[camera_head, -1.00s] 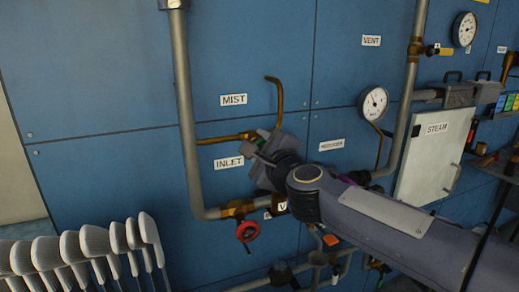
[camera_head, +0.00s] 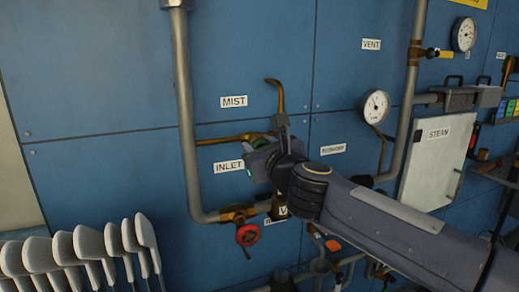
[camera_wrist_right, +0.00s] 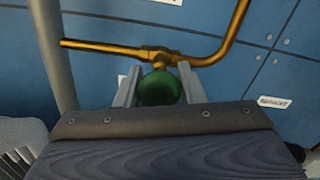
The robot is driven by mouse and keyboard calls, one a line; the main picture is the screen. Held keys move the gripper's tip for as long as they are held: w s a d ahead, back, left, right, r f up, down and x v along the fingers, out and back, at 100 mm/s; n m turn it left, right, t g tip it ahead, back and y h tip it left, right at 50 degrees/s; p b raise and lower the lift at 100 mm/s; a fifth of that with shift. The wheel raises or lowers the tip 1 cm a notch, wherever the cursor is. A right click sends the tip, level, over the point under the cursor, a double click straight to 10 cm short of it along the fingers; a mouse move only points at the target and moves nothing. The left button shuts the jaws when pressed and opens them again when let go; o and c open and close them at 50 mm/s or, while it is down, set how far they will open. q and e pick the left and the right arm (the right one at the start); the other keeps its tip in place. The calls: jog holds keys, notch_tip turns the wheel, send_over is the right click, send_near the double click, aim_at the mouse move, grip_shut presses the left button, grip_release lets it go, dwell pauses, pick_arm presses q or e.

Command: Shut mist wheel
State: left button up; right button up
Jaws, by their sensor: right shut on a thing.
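The mist wheel is a small green handwheel (camera_wrist_right: 161,88) on a brass valve and pipe (camera_wrist_right: 110,47), below the MIST label (camera_head: 234,101). In the right wrist view it sits between the two fingers of my right gripper (camera_wrist_right: 160,82), which is shut on it. My left gripper is not in view.
A red wheel (camera_head: 248,235) on a brass valve sits below the INLET label (camera_head: 229,167). A vertical grey pipe (camera_head: 187,110) runs left of the valve. White sock forms (camera_head: 90,248) stand at lower left. A gauge (camera_head: 376,106) is on the right.

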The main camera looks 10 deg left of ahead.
jog(key=shift+f+m, duration=0.1)
jog(key=shift+m, duration=0.2)
jog(key=o, duration=1)
jog(key=shift+b+v, duration=0.6)
jog(key=shift+v, duration=3.3)
